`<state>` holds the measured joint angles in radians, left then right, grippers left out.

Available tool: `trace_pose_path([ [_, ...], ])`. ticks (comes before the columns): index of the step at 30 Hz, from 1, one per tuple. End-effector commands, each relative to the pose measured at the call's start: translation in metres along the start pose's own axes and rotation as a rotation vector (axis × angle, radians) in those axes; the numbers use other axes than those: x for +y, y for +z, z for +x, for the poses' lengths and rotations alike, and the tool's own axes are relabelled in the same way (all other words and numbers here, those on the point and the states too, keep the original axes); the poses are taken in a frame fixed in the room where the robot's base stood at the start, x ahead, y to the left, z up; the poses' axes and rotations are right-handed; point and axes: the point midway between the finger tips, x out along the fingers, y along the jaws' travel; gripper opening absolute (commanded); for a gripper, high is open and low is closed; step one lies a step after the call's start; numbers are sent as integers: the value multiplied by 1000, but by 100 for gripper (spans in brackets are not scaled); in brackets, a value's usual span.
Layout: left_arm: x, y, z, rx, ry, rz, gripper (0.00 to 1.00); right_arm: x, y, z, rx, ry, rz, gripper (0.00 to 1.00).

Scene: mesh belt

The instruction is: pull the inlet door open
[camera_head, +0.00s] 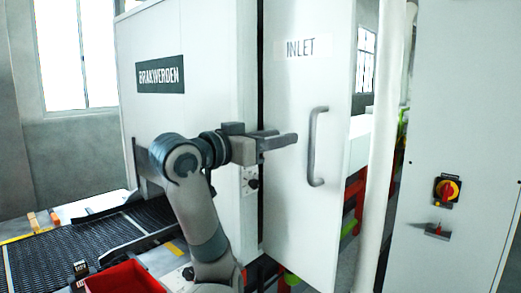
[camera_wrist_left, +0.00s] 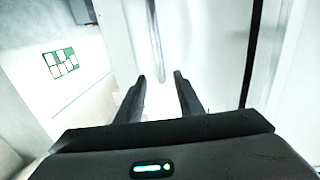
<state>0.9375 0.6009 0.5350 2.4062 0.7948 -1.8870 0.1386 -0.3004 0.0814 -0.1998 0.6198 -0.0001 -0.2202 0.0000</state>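The inlet door (camera_head: 285,200) is a tall white panel with an INLET label (camera_head: 304,48). A dark vertical gap runs along its left edge, and the floor and other equipment show past its right edge. Its grey vertical bar handle (camera_head: 313,147) is near that right edge. My left gripper (camera_head: 288,136) is in front of the door, left of the handle and apart from it in the head view. In the left wrist view the gripper (camera_wrist_left: 160,77) is open and empty, with the handle bar (camera_wrist_left: 154,35) ahead, lined up between the fingertips. My right gripper is out of view.
A white machine housing with a BRAKWERDEN sign (camera_head: 161,75) stands left of the door. A dark mesh belt (camera_head: 60,250) and a red bin (camera_head: 122,279) are at the lower left. A white post (camera_head: 383,150) and a panel with a red-yellow switch (camera_head: 447,190) stand right.

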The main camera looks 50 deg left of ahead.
Motion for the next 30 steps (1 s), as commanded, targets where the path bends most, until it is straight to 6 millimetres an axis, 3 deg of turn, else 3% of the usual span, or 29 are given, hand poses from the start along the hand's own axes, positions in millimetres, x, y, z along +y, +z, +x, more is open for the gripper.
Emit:
trace_pose_path([
  [3,-1,1,-22,3,-4,5,34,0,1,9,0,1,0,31],
  [10,0,0,-45,2,-2,2,34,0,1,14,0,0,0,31],
  [30,0,0,-48,0,0,0,34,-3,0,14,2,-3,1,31],
])
